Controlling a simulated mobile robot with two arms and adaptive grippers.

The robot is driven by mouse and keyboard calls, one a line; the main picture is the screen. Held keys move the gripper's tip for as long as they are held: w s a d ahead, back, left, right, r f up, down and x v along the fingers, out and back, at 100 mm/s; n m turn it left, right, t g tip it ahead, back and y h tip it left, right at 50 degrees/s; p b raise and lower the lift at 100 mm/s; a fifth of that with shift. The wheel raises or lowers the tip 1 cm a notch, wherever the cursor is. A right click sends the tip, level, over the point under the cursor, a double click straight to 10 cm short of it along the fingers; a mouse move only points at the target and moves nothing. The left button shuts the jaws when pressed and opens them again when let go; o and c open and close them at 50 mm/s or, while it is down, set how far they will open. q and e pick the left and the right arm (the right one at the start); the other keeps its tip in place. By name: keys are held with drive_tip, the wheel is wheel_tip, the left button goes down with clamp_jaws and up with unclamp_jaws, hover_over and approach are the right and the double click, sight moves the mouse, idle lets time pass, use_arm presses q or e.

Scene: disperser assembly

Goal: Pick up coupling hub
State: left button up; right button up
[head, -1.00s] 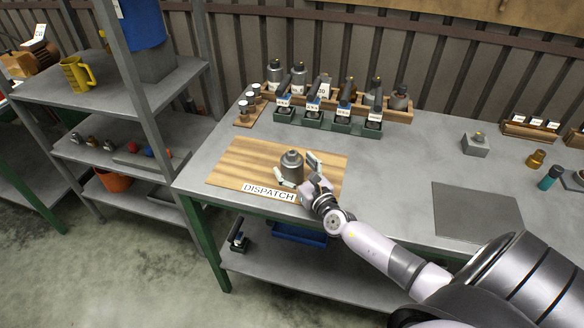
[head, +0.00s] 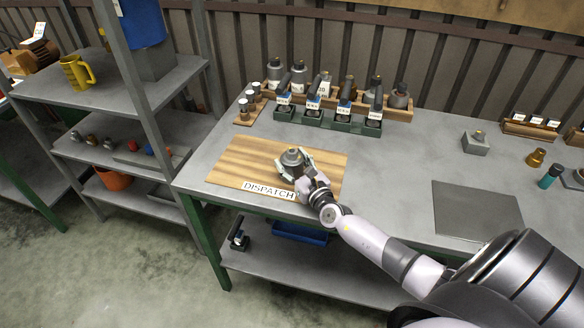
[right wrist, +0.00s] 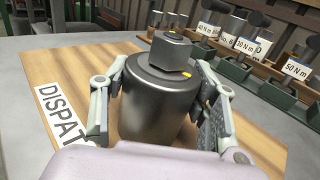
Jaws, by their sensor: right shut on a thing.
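The coupling hub is a dark grey metal cylinder (head: 291,160) with a smaller stepped top. It stands upright on the wooden dispatch board (head: 235,165), near the DISPATCH label. My right gripper (head: 297,168) is shut on it from the front right. In the right wrist view the hub (right wrist: 150,100) sits between the two fingers, one on each side, with small yellow marks on its top. Its lower front is hidden by the gripper's palm. I cannot tell whether its base touches the board. My left gripper is not in view.
Behind the board stand a green rack (head: 327,121) of labelled tools and a wooden rack (head: 395,113) holding metal cylinders. A small wooden tray (head: 243,119) is at the left. A grey mat (head: 477,211) and a grey block (head: 475,143) lie right. The table's middle is clear.

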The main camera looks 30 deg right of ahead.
clamp_jaws()
drive_tip(key=shift+w+r, duration=0.1)
drive_tip(key=shift+r, duration=0.1)
idle(0.3)
